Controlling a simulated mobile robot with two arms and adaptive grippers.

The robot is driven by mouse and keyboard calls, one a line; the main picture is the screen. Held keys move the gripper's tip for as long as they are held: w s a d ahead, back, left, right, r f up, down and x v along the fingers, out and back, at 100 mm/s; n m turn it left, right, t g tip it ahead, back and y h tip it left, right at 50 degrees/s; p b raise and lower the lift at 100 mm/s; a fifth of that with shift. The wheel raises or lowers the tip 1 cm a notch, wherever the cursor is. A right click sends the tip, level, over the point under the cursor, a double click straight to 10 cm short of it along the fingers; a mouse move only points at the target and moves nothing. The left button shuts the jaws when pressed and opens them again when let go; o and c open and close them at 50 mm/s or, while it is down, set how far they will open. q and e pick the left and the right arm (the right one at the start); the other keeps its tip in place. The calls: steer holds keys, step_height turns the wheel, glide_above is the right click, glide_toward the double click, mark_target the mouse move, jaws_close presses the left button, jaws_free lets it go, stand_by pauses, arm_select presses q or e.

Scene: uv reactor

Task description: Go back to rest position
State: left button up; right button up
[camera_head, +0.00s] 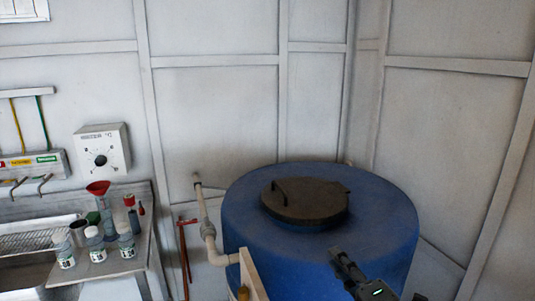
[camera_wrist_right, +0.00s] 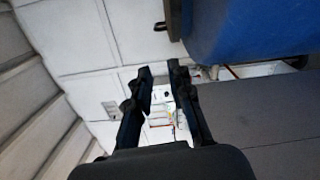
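My right gripper (camera_head: 340,256) is in front of the blue tank (camera_head: 385,225) in the head view, at the lower right of centre. In the right wrist view its two dark fingers (camera_wrist_right: 161,70) stand apart with a gap between the tips, and nothing is held between them. The tank has a dark lid (camera_head: 305,202) with a handle on top, and the lid lies on the tank. Part of the tank also shows in the right wrist view (camera_wrist_right: 250,30). I cannot tell how far the gripper is from the tank. My left gripper is not in view.
A pale pipe (camera_head: 207,230) runs down left of the tank. A counter (camera_head: 143,245) at the left holds several bottles, a red funnel (camera_head: 98,187) and a sink (camera_head: 25,270). A white control box (camera_head: 102,150) hangs on the panelled wall.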

steer(key=s+d+f+m+g+h, duration=0.25)
steer(key=s+f+m+g, duration=0.2)
steer(key=f+m, duration=0.4)
steer(key=s+d+f+m+g+h, duration=0.25)
steer(key=s+f+m, duration=0.3)
steer(key=f, duration=0.55)
steer(key=s+f+m+g, duration=0.3)
steer(key=s+f+m, duration=0.15)
steer(key=s, duration=0.35)
steer(key=s+f+m+g, duration=0.3)
steer(key=s+f, duration=0.2)
steer(key=s, duration=0.2)
step_height(320, 180, down, 27)
steer(key=s+d+g, duration=0.1)
steer(key=s+g, duration=0.1)
steer(key=s, duration=0.1)
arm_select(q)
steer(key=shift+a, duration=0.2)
arm_select(e)
steer(key=s+d+f+g, duration=0.1)
steer(key=s+d+f, duration=0.2)
steer(key=s+f, duration=1.2)
steer(key=shift+s+f+h, duration=0.15)
steer(key=shift+s+h, duration=0.15)
steer(key=shift+s, duration=0.25)
